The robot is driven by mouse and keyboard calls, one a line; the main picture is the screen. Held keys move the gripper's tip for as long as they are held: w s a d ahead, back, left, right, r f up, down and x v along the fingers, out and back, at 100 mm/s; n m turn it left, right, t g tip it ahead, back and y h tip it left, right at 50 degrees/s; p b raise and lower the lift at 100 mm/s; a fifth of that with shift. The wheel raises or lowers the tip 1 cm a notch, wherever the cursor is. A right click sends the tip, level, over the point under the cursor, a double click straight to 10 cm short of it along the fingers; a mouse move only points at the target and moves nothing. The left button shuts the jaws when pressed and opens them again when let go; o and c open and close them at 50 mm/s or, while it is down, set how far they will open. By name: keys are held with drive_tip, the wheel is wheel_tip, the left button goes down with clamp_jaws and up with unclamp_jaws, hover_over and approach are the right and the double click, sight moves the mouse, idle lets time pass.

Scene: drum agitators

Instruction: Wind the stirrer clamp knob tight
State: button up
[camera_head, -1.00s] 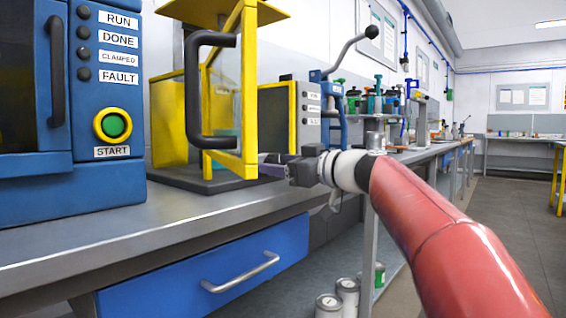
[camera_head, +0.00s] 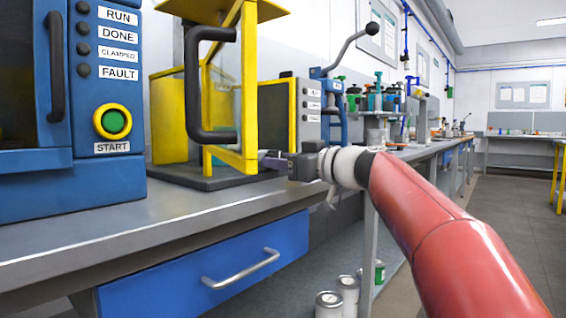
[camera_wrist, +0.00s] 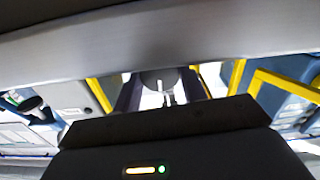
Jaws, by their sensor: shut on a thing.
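My gripper (camera_head: 270,160) reaches left over the bench edge, beside the yellow-framed guard. In the wrist view, the fingers (camera_wrist: 160,90) stand on both sides of a grey rounded knob (camera_wrist: 158,77) with a pale mark, and are shut on it. This looks like the stirrer clamp knob. In the head view the knob is hidden behind the gripper and the guard frame, so how tight it sits cannot be told.
The yellow guard frame (camera_head: 249,95) with its dark handle (camera_head: 192,95) stands close left of my gripper. A blue machine (camera_head: 75,190) with a START button is at far left. A lever press (camera_head: 334,105) stands behind. The bench front (camera_head: 150,215) is clear.

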drive_tip(key=m, duration=0.5)
drive_tip(key=shift+d+m, duration=0.1)
drive_tip(key=shift+m, duration=0.3)
drive_tip(key=m, duration=0.5)
drive_tip(key=shift+m, duration=0.3)
drive_tip(key=m+p, duration=0.2)
drive_tip(key=m, duration=0.3)
drive_tip(key=shift+w, duration=0.1)
drive_tip(key=m+p, duration=0.2)
drive_tip(key=m, duration=0.4)
drive_tip(key=shift+f, duration=0.25)
drive_tip(key=o, duration=1)
drive_tip(key=shift+d+f, duration=0.1)
drive_tip(key=shift+f, duration=0.05)
